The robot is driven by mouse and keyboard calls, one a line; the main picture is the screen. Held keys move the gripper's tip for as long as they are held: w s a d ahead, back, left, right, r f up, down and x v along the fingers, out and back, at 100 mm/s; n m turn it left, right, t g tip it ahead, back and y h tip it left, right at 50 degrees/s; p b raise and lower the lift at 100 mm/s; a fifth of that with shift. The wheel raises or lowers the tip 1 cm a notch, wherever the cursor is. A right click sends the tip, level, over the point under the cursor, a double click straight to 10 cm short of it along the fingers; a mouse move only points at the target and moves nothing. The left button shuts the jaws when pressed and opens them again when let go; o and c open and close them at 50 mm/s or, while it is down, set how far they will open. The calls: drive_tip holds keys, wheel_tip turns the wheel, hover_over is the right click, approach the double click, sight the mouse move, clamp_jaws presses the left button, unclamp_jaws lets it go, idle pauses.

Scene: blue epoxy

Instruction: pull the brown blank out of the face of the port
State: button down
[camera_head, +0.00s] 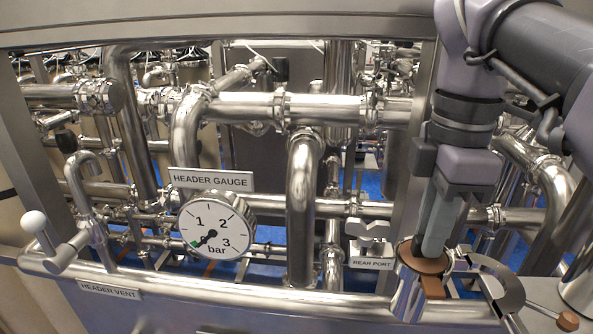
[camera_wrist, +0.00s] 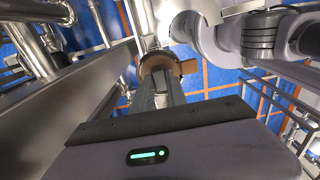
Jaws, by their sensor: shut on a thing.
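The brown blank (camera_head: 432,286) is a round disc with a tab, at the top end of the short steel port (camera_head: 405,298) at lower right in the head view. My gripper (camera_head: 432,252) points down onto it, its grey fingers shut on the blank. The fingers cover part of the disc. In the wrist view the blank (camera_wrist: 188,67) shows beyond my fingertips (camera_wrist: 162,82), with its tab to the right. I cannot tell whether any gap lies between the blank and the port face.
An open steel clamp (camera_head: 497,288) with a brown knob (camera_head: 568,320) hangs right of the port. The "REAR PORT" label (camera_head: 372,263) and a wing-shaped fitting (camera_head: 369,232) stand left. The header gauge (camera_head: 216,226), a white-knobbed valve handle (camera_head: 45,235) and dense pipework fill the rest.

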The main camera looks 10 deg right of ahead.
drive_tip(key=shift+r, duration=0.1)
drive_tip(key=shift+r+p, duration=0.5)
drive_tip(key=shift+p, duration=0.3)
drive_tip(key=shift+r+p, duration=0.2)
drive_tip(key=shift+p, duration=0.15)
wheel_tip(320, 180, up, 2)
drive_tip(key=p, duration=0.3)
drive_tip(key=shift+r, duration=0.2)
drive_tip(key=shift+f, duration=0.15)
